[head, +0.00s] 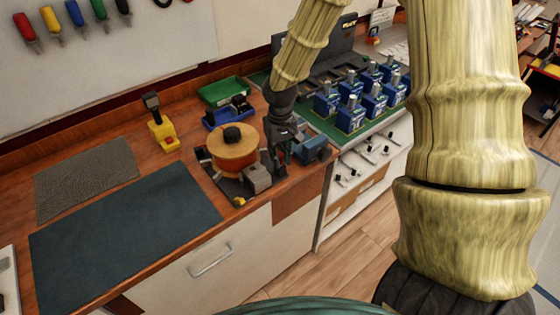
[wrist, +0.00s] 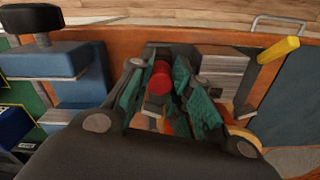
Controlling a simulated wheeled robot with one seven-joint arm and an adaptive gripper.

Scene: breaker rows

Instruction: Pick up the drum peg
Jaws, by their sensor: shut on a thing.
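My gripper (head: 279,160) is low over the bench, just right of a round orange-brown drum (head: 235,150) with a black knob on top. In the wrist view, its green-padded fingers are closed on a red-ended cylinder (wrist: 160,77), which I take to be the drum peg. The peg sits between the fingers with its round red end showing; its lower part is hidden. In the head view my gripper hides the peg. I cannot tell whether the peg still touches anything below it.
A grey block (head: 257,178) stands left of my gripper, and a blue vise-like block (head: 313,150) stands right of it. Blue breakers (head: 350,112) stand in rows behind. A green tray (head: 221,92) lies at the back. The dark mat (head: 125,235) at left is clear.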

